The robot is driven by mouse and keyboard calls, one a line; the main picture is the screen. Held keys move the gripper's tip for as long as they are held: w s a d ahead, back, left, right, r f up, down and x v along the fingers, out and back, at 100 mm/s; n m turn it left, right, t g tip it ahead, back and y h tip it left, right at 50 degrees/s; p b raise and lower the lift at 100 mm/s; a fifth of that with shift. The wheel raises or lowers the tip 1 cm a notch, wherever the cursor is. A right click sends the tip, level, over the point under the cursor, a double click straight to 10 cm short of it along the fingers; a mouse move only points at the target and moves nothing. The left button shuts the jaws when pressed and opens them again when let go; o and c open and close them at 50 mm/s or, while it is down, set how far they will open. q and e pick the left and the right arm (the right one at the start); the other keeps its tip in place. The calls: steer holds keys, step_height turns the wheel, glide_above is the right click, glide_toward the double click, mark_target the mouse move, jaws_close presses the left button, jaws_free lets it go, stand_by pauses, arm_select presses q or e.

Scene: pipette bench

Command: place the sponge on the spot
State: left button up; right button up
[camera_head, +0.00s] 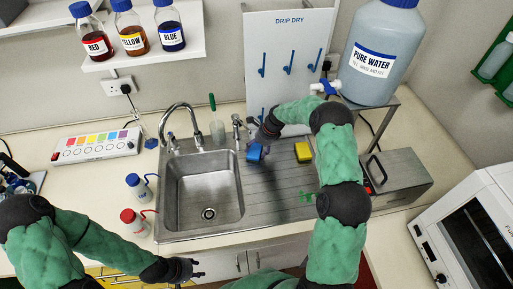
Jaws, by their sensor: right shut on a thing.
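My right gripper (258,146) is over the drainboard (268,190), just right of the sink basin, and is shut on a small blue block (254,153). The block may be a sponge; whether it touches the steel I cannot tell. A yellow block with a dark edge (303,151), also sponge-like, sits on the drainboard to the right of that gripper. A small green mark (307,196) shows on the drainboard beside my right forearm, which partly hides it; it may be the spot. My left gripper (196,269) is low, in front of the counter edge, with its fingers unclear.
The sink basin (205,190) has a tall tap (180,115) behind it. A drip-dry board (287,60) stands behind the drainboard. A pure water tank (382,55) on a stand and a steel box (400,180) are at right. Blue-capped (138,188) and red-capped (134,223) bottles stand left.

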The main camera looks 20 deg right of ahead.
steer(key=shift+w+d, duration=0.1)
steer(key=shift+w, duration=0.1)
steer(key=shift+s+f, duration=0.1)
steer(key=o, duration=0.9)
steer(key=v, duration=1.2)
